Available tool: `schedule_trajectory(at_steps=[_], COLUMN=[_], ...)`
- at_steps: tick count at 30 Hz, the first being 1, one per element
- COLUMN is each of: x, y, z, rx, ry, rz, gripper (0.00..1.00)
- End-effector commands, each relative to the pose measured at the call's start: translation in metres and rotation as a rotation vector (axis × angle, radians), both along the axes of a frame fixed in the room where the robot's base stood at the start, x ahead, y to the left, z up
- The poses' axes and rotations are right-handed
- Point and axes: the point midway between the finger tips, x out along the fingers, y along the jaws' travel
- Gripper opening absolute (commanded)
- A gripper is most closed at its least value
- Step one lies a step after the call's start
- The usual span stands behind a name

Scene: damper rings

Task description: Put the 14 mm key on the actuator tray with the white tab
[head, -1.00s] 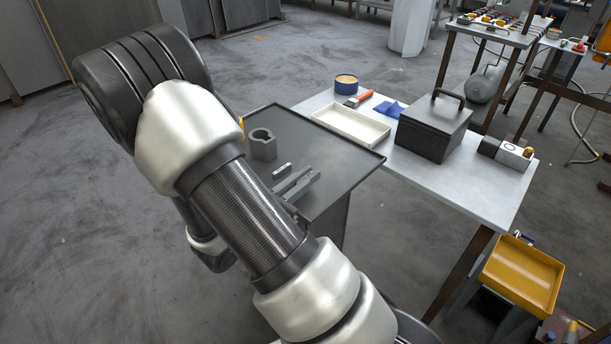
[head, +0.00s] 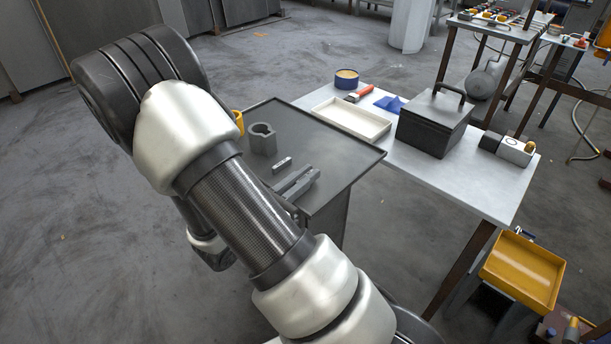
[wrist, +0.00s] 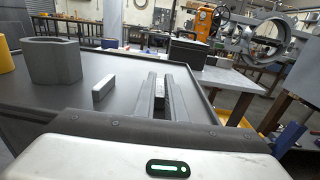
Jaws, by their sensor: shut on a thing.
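My gripper (wrist: 167,90) points forward, low over a dark-topped table. Its two long grey fingers are shut on a small grey metal block (wrist: 160,98), mostly hidden between them. I cannot read a size on it, so I cannot tell if it is the 14 mm key. In the head view, my gripper (head: 297,181) is partly behind my arm. A similar loose grey bar key (head: 282,164) lies on the dark table left of the fingers; it also shows in the wrist view (wrist: 103,88). No tray with a clear white tab can be made out.
A grey notched ring (head: 262,139) and a yellow object (head: 239,121) stand on the dark table (head: 335,165). The adjoining steel table holds a cream tray (head: 350,124), a black lidded box (head: 434,125) and a blue tin (head: 346,79). A yellow bin (head: 522,272) stands lower right.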

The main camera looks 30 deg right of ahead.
Motion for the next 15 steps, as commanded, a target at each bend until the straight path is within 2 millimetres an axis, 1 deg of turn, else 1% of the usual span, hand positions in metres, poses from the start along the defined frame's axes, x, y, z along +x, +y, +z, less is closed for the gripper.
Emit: schedule_trajectory(at_steps=[7, 8, 9, 11, 12, 15], x=[0.0000, 0.0000, 0.0000, -0.0001, -0.0003, -0.0006], y=[0.0000, 0.0000, 0.0000, 0.0000, -0.0001, -0.0002], z=[-0.0027, -0.0027, -0.0025, -0.0027, -0.0028, -0.0032], rx=[0.000, 0.000, 0.000, 0.001, 0.001, 0.001], ry=[0.000, 0.000, 0.000, 0.001, 0.001, 0.001], rz=[0.000, 0.000, 0.000, 0.000, 0.000, -0.001], gripper=[0.00, 0.12, 0.19, 0.29, 0.33, 0.33])
